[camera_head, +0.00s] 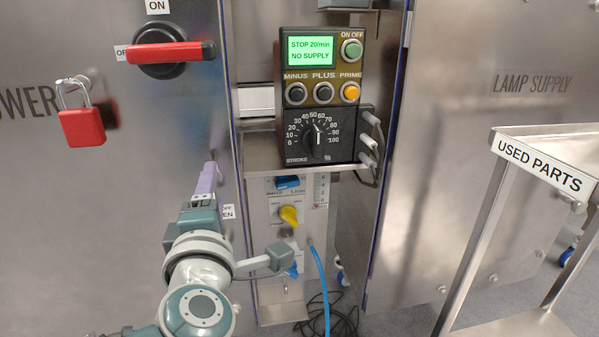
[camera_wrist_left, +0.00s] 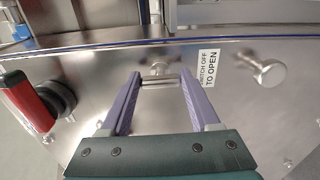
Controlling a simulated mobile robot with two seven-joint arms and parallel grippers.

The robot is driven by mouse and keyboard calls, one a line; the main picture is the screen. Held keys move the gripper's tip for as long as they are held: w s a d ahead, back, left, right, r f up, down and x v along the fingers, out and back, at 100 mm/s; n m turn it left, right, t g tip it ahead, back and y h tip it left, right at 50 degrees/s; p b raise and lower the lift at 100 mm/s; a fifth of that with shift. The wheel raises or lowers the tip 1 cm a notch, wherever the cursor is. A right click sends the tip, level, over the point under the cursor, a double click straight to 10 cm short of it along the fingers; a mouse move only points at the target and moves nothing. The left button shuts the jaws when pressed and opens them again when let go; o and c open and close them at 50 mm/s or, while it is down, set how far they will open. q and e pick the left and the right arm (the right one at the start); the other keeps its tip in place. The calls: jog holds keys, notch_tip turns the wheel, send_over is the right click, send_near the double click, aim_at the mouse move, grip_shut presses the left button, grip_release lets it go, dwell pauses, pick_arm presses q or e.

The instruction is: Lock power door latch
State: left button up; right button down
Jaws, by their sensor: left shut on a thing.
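The power door (camera_head: 60,220) is the steel panel at the left of the head view. In the head view the gripper hides the latch. A red padlock (camera_head: 82,126) hangs from a metal loop on the door. My right gripper is not in view.
A pump control box (camera_head: 320,95) with a green screen stands in the gap right of the door. A blue hose (camera_head: 321,285) hangs below it. A used parts cart (camera_head: 545,165) stands at the right. In the left wrist view, a metal knob (camera_wrist_left: 268,73) protrudes beside a label.

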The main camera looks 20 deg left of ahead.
pick_arm(q)
jog(key=shift+m, duration=0.3)
jog(key=o, duration=1.4)
jog(key=shift+c, duration=0.2)
jog(key=shift+s, duration=0.1)
jog(key=p+v, duration=0.2)
jog(key=v, duration=0.7)
jog(key=shift+s+d, duration=0.3)
